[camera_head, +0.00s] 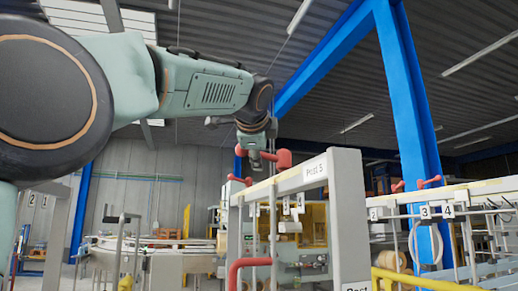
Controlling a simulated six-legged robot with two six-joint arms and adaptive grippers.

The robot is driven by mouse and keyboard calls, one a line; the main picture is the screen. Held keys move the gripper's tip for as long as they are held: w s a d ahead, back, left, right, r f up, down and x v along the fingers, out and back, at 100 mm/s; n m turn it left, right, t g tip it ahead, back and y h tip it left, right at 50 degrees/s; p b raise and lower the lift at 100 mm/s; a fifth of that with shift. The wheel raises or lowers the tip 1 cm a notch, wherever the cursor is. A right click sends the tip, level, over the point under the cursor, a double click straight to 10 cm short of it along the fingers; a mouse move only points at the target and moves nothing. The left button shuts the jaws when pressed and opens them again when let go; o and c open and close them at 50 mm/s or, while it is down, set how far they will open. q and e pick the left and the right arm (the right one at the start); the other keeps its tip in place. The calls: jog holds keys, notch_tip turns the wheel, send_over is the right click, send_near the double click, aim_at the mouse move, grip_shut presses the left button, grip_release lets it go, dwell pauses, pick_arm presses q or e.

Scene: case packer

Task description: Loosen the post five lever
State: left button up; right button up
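A grey-white frame labelled "Post 5" (341,172) stands at centre right. A red lever (282,158) sits just above its top beam. My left arm comes in from the left, and its gripper (255,160) points down at this lever. The gripper covers the lever's middle, and red shows on both sides of it. I cannot tell whether the fingers touch the lever, or whether they are open or shut. My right gripper is not in view.
A second red lever (240,180) is close by, lower left. A red bent handle (247,266) is below. A blue column (408,95) rises at right, beside a beam with numbered plates (424,212) and red levers (429,182). A yellow rail (425,282) runs at lower right.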

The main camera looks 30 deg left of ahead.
pick_arm(q)
jog(key=shift+w+d+f, duration=0.1)
jog(key=shift+w+d, duration=0.05)
jog(key=shift+d, duration=0.1)
jog(key=shift+w+d+f, duration=0.1)
jog(key=shift+w+f, duration=0.05)
jog(key=shift+w, duration=0.25)
jog(key=shift+c, duration=0.3)
jog(key=shift+a, duration=0.2)
jog(key=c, duration=0.3)
jog(key=shift+s+a, duration=0.1)
jog(key=shift+s, duration=0.25)
jog(key=c, duration=0.3)
grip_shut()
